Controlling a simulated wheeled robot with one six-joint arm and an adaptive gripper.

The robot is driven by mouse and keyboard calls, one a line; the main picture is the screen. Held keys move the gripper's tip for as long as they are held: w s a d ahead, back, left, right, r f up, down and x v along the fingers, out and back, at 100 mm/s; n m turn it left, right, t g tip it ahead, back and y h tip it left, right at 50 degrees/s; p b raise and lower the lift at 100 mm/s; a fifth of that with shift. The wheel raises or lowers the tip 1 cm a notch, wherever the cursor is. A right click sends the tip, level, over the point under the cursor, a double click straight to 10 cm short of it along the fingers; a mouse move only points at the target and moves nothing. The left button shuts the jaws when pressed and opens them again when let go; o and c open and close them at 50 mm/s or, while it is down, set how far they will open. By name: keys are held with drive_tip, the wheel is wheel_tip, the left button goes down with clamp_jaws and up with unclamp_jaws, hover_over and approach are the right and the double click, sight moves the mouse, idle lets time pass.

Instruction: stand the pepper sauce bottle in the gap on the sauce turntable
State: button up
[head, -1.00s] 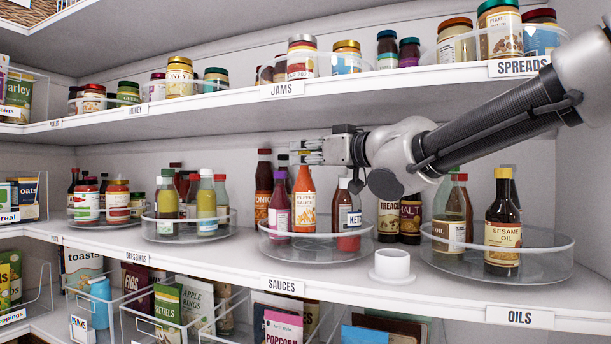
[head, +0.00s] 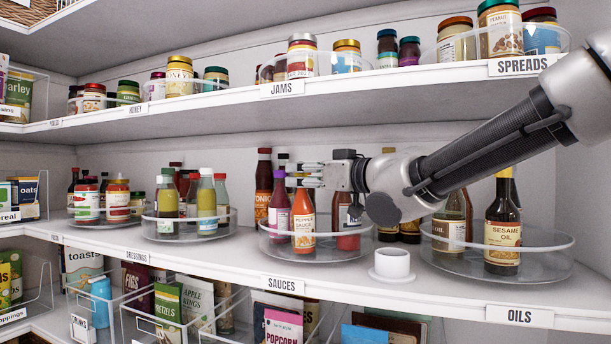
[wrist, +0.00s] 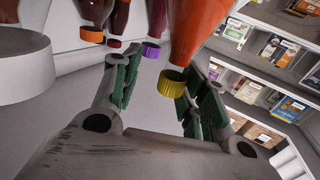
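The pepper sauce bottle (head: 303,222), orange-red with a cream label, is upright on the sauce turntable (head: 335,255), inside its clear rim. It stands between a purple-capped bottle (head: 279,214) and a ketchup bottle (head: 347,238). My gripper (head: 308,176) is level at its cap, coming in from the right. In the wrist view its yellow cap (wrist: 172,83) is between my fingers, close to the right finger, with a gap to the left one. The fingers look open. Whether its base fully rests on the turntable is hard to tell.
A white round cup-like piece (head: 392,264) stands on the shelf edge right of the turntable. The oils turntable (head: 460,265) holds a sesame oil bottle (head: 503,230). A tall dark bottle (head: 264,185) stands behind left.

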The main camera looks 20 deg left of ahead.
drive_tip(key=shift+r, duration=0.1)
drive_tip(key=v, duration=1.2)
